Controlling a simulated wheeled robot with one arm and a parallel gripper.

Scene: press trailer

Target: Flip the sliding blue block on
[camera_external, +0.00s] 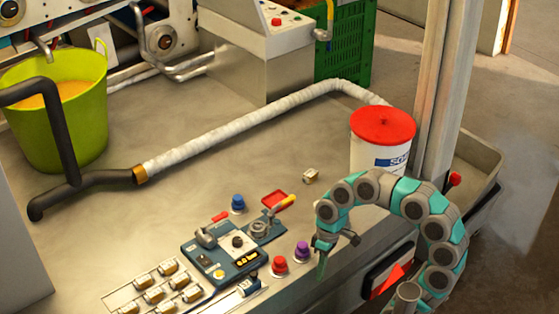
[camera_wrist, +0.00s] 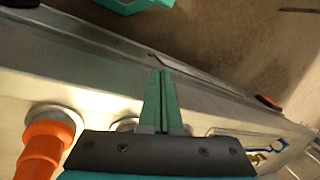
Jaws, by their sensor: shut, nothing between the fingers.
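A dark blue control panel (camera_external: 222,262) with levers and knobs lies on the grey worktop. A small blue and white part (camera_external: 247,286) sits at its front right corner; I cannot tell for sure whether it is the sliding blue block or how it is set. My gripper (camera_external: 321,268) points down near the front edge of the worktop, right of the panel and apart from it. In the wrist view its green fingers (camera_wrist: 161,74) are together with nothing between them. No sliding blue block can be made out in the wrist view.
A red knob (camera_external: 279,265) and a purple knob (camera_external: 302,251) stand between the panel and my gripper. A blue knob (camera_external: 237,203) is behind the panel. A white tub with a red lid (camera_external: 383,126) stands behind my arm. An orange knob (camera_wrist: 45,145) is left of the fingers.

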